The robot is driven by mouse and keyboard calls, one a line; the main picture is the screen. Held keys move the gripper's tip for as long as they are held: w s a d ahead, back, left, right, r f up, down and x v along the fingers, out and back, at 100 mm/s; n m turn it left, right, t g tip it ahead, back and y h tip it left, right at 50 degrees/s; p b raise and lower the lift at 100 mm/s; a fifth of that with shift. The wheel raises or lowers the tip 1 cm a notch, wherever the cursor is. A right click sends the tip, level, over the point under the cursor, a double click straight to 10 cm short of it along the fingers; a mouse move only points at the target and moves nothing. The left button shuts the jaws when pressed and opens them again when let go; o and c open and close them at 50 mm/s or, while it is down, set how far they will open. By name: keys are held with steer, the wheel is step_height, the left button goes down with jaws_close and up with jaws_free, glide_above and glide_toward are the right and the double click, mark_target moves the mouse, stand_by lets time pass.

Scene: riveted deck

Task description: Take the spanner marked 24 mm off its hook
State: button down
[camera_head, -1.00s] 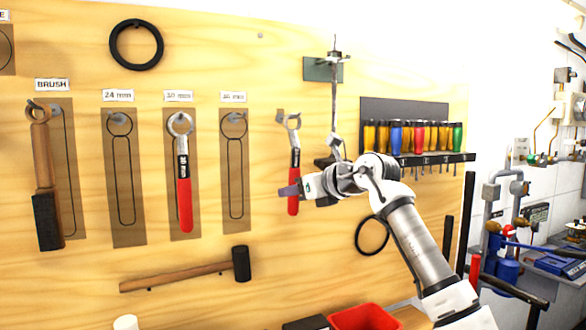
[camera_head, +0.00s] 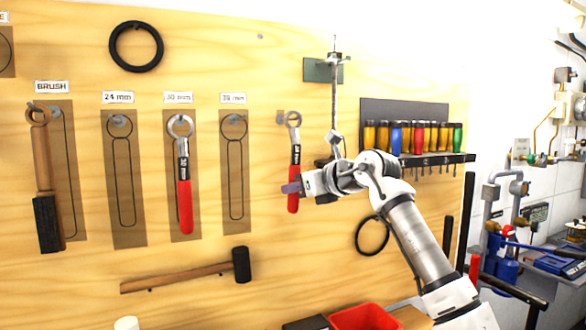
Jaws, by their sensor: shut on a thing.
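The board spot labelled 24 mm (camera_head: 118,97) has a hook and a painted spanner outline, with no spanner on it. A spanner with a silver ring head and red handle (camera_head: 295,160) is upright at an unlabelled hook (camera_head: 280,117) further right. Its size mark is too small to read. My gripper (camera_head: 291,188) is shut on its red handle, reaching in from the right. I cannot tell whether the ring is clear of the hook. Another red-handled spanner (camera_head: 184,190) hangs under the 30 mm label.
The third outline (camera_head: 235,180) is empty. A brush (camera_head: 45,190) hangs at left, a mallet (camera_head: 190,275) below, and black rings (camera_head: 136,45) on the board. A screwdriver rack (camera_head: 430,158) and a metal stand (camera_head: 334,95) are close to my arm. A red bin (camera_head: 366,317) is below.

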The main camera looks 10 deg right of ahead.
steer(key=shift+s+r, duration=0.1)
steer(key=shift+r, duration=0.05)
steer(key=s+d+b, duration=0.1)
steer(key=s+b, duration=0.2)
steer(key=s, duration=0.4)
steer(key=shift+d+r+b, duration=0.2)
steer(key=shift+r+b, duration=0.05)
steer(key=shift+b, duration=0.1)
stand_by(1.0)
steer(key=shift+s, duration=0.2)
steer(key=s+d+b, duration=0.1)
steer(key=s+b, duration=0.2)
steer(key=s, duration=0.4)
steer(key=shift+s+d, duration=0.25)
steer(key=shift+s, duration=0.1)
